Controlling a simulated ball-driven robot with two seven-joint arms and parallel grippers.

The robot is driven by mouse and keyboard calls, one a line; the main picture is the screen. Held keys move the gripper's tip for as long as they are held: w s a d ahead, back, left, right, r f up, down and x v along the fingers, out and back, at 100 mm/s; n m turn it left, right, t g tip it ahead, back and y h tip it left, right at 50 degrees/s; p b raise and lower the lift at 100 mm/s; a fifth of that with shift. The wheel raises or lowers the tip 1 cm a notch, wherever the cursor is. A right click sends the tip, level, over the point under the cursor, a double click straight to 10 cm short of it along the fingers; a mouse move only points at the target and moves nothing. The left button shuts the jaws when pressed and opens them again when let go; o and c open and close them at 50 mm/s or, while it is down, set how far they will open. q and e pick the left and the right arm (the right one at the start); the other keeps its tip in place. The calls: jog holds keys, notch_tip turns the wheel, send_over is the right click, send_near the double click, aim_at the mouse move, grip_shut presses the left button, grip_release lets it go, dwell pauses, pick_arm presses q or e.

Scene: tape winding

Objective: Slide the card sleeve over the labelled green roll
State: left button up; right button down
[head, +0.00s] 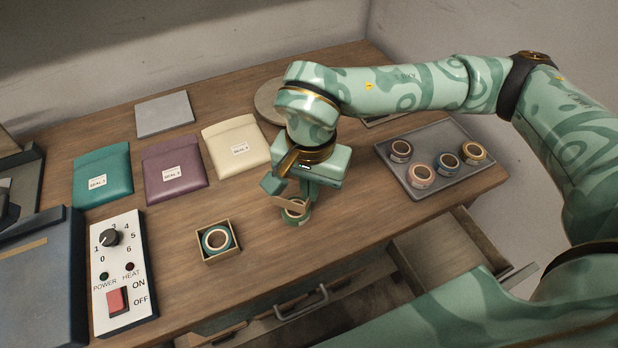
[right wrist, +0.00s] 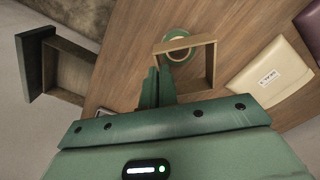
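A green roll (head: 297,214) stands on the table below my right gripper, partly hidden by it. It also shows in the right wrist view (right wrist: 178,54); I cannot read a label on it. A brown square card sleeve (head: 290,203) is in my right gripper (head: 284,191). In the right wrist view the fingers (right wrist: 158,88) pinch one wall of the open sleeve (right wrist: 213,62). One edge of the sleeve crosses over the roll, so the sleeve looks above it and off-centre, not around it. My left gripper is not in view.
Another green roll (head: 217,239) sits inside a brown sleeve (head: 219,258) to the left. A grey tray (head: 452,189) with several rolls lies right. Green, purple and cream pouches (head: 236,147) lie behind. A control box (head: 122,272) stands front left. Open drawers (head: 440,247) jut out in front.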

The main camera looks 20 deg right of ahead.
notch_tip(320, 180, down, 3)
jog(key=shift+b, duration=0.9)
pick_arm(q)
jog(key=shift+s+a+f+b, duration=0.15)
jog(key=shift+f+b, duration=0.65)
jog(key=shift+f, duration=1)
pick_arm(e)
jog(key=shift+f, duration=1.45)
pick_arm(q)
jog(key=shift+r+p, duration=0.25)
jog(key=shift+p, duration=0.05)
pick_arm(e)
jog(key=shift+r, duration=0.1)
jog(key=c, duration=1.6)
grip_release()
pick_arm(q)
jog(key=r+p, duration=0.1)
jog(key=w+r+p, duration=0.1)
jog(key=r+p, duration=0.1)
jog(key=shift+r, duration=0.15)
pick_arm(e)
notch_tip(320, 180, up, 16)
jog(key=shift+r, duration=0.15)
jog(key=shift+s, duration=0.1)
